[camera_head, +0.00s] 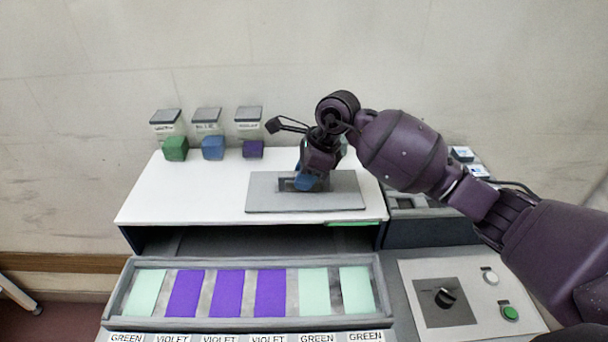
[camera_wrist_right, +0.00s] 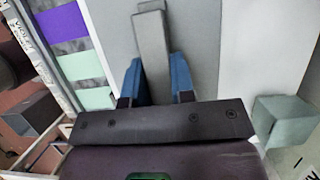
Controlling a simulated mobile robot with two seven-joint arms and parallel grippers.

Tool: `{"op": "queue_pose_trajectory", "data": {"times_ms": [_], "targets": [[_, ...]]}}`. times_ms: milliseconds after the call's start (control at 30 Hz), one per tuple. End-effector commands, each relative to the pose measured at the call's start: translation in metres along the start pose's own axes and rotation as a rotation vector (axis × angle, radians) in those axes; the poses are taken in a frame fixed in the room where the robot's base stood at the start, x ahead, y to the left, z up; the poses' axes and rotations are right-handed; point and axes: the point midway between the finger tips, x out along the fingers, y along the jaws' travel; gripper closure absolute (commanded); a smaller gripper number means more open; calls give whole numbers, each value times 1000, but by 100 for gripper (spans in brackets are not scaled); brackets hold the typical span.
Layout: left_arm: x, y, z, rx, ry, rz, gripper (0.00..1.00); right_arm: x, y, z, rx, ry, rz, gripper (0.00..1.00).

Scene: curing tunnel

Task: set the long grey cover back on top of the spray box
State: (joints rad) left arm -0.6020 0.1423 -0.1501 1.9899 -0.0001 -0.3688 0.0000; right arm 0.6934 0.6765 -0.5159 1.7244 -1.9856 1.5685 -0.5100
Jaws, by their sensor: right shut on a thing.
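The long grey cover (camera_head: 345,196) is a flat grey plate lying over the white top of the long housing (camera_head: 165,205), near its right end. My right gripper (camera_head: 306,183) reaches down to its middle. In the right wrist view, the blue fingers of this gripper (camera_wrist_right: 156,82) are shut on the grey bar handle (camera_wrist_right: 151,40), with the cover's plate (camera_wrist_right: 203,40) below. I cannot tell whether the plate touches the white top. An open-topped grey box (camera_head: 408,204), perhaps the spray box, is partly hidden behind my right arm. My left gripper is not in view.
A tray (camera_head: 120,300) of violet and pale green panels is in front. A control panel (camera_head: 410,275) with a knob is at right. The white top's left is clear.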

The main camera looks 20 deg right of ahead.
Motion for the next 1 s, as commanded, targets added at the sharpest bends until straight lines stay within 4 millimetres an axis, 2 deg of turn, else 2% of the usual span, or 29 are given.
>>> {"op": "queue_pose_trajectory", "data": {"times_ms": [433,467,633,667,1000], "targets": [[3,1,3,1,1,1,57,5,0,-2,0,0,-1,100],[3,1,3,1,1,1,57,5,0,-2,0,0,-1,75],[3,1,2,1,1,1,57,4,0,-2,0,0,-1,49],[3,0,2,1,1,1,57,4,0,-2,0,0,-1,47],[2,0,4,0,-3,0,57,1,0,-2,0,1,-1,47]]}}
